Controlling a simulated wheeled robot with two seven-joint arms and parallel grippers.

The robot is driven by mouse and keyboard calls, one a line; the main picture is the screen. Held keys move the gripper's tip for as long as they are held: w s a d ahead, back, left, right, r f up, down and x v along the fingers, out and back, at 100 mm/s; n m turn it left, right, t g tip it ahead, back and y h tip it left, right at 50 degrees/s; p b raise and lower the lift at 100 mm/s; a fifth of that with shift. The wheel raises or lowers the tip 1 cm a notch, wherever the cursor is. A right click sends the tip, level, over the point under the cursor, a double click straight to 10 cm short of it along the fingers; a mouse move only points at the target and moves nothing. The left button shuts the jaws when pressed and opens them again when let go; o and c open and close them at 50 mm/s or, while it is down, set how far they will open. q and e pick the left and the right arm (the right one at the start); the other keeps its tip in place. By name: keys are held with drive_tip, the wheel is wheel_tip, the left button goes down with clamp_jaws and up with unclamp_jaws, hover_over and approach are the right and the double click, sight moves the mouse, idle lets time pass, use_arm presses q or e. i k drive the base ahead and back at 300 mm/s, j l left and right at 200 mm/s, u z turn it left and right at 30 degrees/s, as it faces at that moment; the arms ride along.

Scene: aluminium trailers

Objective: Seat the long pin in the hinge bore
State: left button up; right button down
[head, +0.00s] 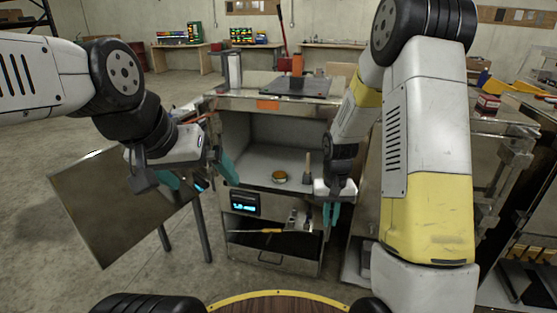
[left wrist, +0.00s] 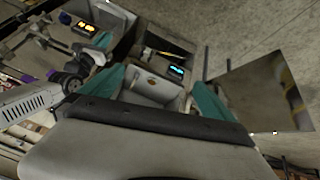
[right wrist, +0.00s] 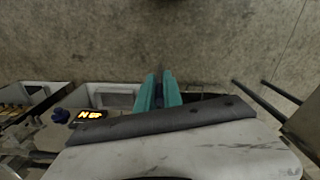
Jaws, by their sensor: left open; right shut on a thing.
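My right gripper (head: 332,214) points down in front of the right side of the open cabinet. Its teal fingers are closed on a narrow dark thing (right wrist: 158,92), seen between them in the right wrist view, which I take to be the long pin. Most of it is hidden by the fingers. My left gripper (head: 200,177) is open and empty, at the cabinet's left side beside a tilted metal panel (head: 105,215). Its spread fingers also show in the left wrist view (left wrist: 155,92). I cannot make out the hinge bore in any view.
The cabinet (head: 240,150) holds a round yellow-rimmed tin (head: 279,177) and an upright wooden handle (head: 307,163). Below is an open drawer (head: 272,267) with an orange-handled tool (head: 268,231) and metal parts. A lit display (head: 243,205) sits at its left. Floor is clear at left.

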sight(200, 113)
drive_tip(key=i+j, duration=0.1)
drive_tip(key=i, duration=0.2)
drive_tip(key=i+j, duration=0.1)
drive_tip(key=i, duration=0.2)
drive_tip(key=i+u, duration=0.1)
drive_tip(key=u, duration=0.3)
drive_tip(key=i+u, duration=0.15)
drive_tip(key=u, duration=0.25)
drive_tip(key=i+u, duration=0.1)
drive_tip(key=u, duration=0.3)
